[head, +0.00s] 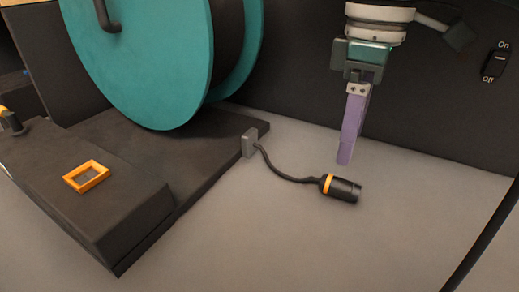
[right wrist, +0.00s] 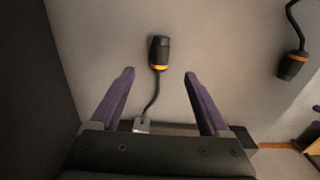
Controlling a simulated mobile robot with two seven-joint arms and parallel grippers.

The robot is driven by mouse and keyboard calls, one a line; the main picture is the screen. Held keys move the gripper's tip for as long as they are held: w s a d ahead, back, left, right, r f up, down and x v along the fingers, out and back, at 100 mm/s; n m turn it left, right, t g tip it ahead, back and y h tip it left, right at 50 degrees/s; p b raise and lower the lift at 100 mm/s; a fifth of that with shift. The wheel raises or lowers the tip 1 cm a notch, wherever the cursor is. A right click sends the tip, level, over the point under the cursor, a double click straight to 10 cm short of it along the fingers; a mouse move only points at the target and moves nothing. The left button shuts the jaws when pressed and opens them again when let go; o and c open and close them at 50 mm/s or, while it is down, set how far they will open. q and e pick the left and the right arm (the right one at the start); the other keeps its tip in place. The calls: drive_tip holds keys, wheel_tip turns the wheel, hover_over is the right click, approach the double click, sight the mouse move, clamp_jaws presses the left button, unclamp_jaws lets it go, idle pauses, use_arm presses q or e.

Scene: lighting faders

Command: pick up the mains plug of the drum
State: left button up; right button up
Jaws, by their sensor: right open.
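The mains plug (head: 341,188) is a black cylinder with an orange band, lying on the grey surface at the end of a short dark cable (head: 285,178). The cable comes from a grey block on the base of the teal drum (head: 150,60). My right gripper (head: 345,160) points down just behind the plug, seen edge-on in the head view. In the right wrist view its purple fingers (right wrist: 159,74) are spread apart. The plug (right wrist: 160,52) shows beyond the fingertips, in line with the gap, with nothing gripped. My left gripper is not in view.
A dark panel with an On/Off switch (head: 497,62) stands behind my right gripper. An orange square frame (head: 86,176) sits on the dark base. Another banded plug (right wrist: 292,66) on a cable shows at the right of the wrist view. The surface around the drum's plug is clear.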

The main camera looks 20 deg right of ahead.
sight(339, 178)
wheel_tip(339, 178, down, 4)
drive_tip(key=shift+r+b, duration=0.15)
drive_tip(key=shift+b, duration=0.2)
wheel_tip(339, 178, down, 5)
drive_tip(key=shift+a+f+b, duration=0.1)
drive_tip(key=shift+f+b, duration=0.1)
drive_tip(key=shift+b, duration=0.7)
drive_tip(key=shift+r, duration=0.1)
clamp_jaws()
